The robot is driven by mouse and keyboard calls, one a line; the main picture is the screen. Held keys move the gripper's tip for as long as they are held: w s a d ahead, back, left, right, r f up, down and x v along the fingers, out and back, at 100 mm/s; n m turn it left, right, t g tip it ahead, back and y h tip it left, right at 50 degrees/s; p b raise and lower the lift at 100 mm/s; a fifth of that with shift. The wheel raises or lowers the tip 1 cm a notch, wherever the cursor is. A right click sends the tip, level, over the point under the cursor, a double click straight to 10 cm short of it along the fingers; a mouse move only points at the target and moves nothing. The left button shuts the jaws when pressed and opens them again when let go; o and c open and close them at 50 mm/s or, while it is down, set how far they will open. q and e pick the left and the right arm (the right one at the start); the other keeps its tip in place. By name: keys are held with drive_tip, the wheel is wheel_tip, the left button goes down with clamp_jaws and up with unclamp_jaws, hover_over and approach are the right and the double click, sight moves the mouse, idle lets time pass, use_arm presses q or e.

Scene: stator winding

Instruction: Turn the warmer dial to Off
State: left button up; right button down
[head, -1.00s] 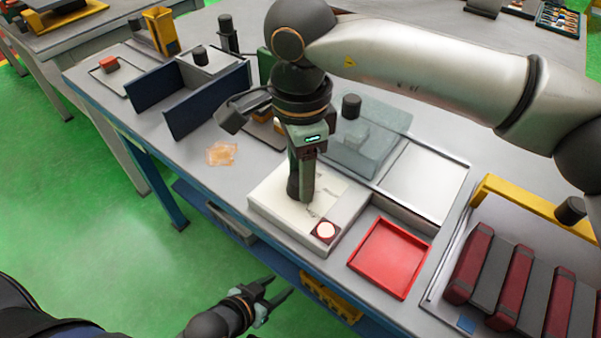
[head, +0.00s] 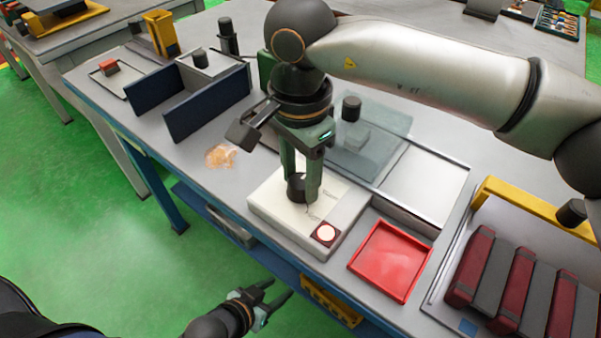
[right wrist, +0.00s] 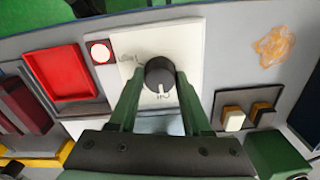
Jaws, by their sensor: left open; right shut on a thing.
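The warmer (head: 270,205) is a flat white box on the bench with a black round dial (right wrist: 158,70) on top. My right gripper (head: 305,196) points down at it, its two green fingers on either side of the dial and closed on it. In the right wrist view the dial's white pointer line faces the bottom of the picture, towards a small printed label (right wrist: 163,97). Another label (right wrist: 127,58) is at the dial's upper left. Both labels are too small to read surely. My left gripper (head: 278,291) is open and empty, in front of the bench over the floor.
A round white button on a dark red square (head: 325,233) is at the box's front corner. A red tray (head: 391,262) lies to its right, with dark red and grey blocks (head: 470,265) beyond. An orange patch (head: 221,156) and blue dividers (head: 208,103) are to the left.

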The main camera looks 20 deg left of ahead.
sight(300, 181)
drive_tip(key=shift+c, duration=1.7)
unclamp_jaws()
wheel_tip(300, 181, up, 13)
drive_tip(key=p, duration=0.1)
drive_tip(key=shift+f+p, duration=0.2)
drive_tip(key=shift+p, duration=0.2)
